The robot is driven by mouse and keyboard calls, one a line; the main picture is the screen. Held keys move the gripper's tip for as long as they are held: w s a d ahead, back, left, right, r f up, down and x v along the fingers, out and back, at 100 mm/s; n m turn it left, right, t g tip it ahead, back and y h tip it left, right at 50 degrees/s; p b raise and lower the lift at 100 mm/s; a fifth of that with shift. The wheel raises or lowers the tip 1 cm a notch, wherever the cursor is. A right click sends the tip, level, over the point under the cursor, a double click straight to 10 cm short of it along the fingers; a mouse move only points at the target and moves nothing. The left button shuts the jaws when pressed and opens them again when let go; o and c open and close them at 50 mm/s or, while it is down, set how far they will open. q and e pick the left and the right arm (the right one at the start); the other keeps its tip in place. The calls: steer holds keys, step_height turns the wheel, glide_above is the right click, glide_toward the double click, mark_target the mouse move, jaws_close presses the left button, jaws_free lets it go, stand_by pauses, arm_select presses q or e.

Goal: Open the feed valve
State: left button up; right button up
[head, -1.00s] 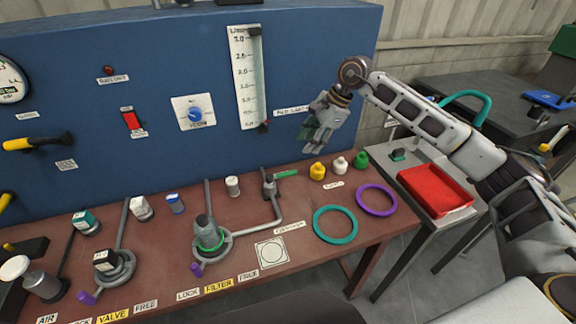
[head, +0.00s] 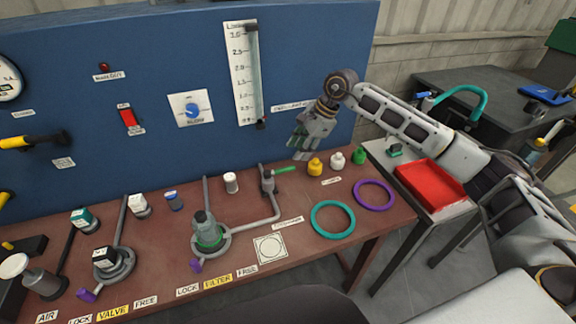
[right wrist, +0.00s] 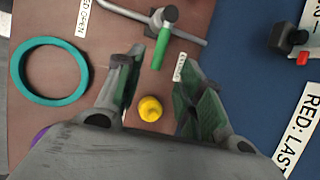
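The feed valve (head: 268,183) is a grey valve on a bent grey pipe at the back of the bench. Its green lever (head: 286,169) points right along the panel. In the right wrist view the green lever (right wrist: 160,48) points toward my gripper, just beyond the fingertips. A label near the pipe (right wrist: 82,18) ends in "ED:OPEN". My right gripper (head: 303,151) hangs above and right of the lever. In the right wrist view its green-padded fingers (right wrist: 158,68) are apart with nothing held. My left gripper is not in view.
Yellow (head: 315,167), white (head: 337,160) and green (head: 358,156) capped pieces stand right of the lever; the yellow one is below the gripper. Teal (head: 333,217) and purple (head: 374,193) rings lie in front. The blue panel (head: 180,70) rises behind.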

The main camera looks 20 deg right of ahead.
mark_target(286, 168)
steer(key=x, duration=0.8)
steer(key=shift+a+f, duration=0.2)
steer(key=shift+f, duration=0.2)
jaws_close()
